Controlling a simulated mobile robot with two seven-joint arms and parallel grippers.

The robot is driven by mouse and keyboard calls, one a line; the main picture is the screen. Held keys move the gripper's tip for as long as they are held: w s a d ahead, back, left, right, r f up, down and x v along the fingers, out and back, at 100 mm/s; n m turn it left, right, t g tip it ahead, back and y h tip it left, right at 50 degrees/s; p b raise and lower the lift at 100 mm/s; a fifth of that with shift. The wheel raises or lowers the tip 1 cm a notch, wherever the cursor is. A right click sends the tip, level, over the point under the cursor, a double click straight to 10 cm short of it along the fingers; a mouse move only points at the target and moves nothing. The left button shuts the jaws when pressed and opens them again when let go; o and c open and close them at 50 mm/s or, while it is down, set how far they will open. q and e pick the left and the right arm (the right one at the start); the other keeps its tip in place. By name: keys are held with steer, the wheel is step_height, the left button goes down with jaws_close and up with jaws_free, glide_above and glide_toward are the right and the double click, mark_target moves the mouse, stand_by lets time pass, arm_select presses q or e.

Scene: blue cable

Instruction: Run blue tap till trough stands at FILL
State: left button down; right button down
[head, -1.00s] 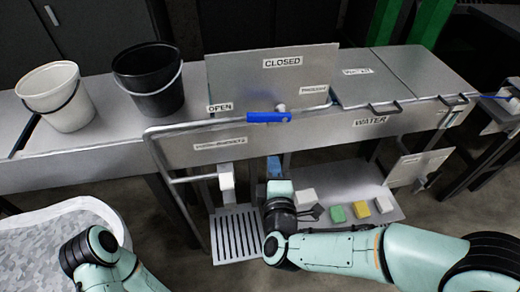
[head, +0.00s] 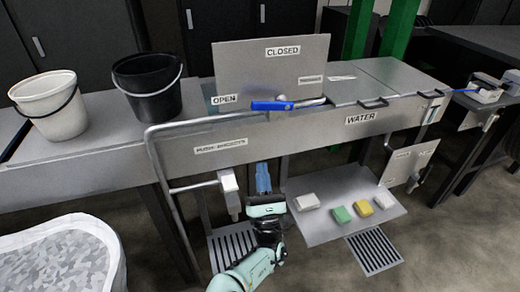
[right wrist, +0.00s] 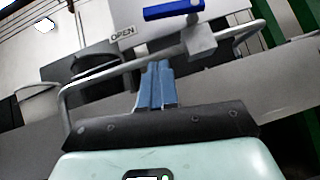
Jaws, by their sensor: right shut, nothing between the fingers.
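My right gripper (head: 263,178) is shut and empty, fingers up, in front of and below the trough. In the right wrist view its fingertips (right wrist: 157,68) stand below the handle (right wrist: 173,10), apart from it. My left gripper is out of view.
A grey rail (head: 155,160) bends around the trough's left front. White (head: 45,110) and black (head: 147,90) buckets stand on the left counter. A low shelf (head: 325,229) holds several sponge-like blocks. A white tub (head: 60,265) is at the lower left.

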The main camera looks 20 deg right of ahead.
arm_select(q)
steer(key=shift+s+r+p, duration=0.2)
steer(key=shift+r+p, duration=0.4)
steer(key=shift+p, duration=0.15)
arm_select(e)
steer(key=s+d+r+x, duration=0.1)
steer(key=s+r+x, duration=0.1)
steer(key=x, duration=1)
steer(key=shift+w+h, duration=0.15)
steer(key=shift+h, duration=0.15)
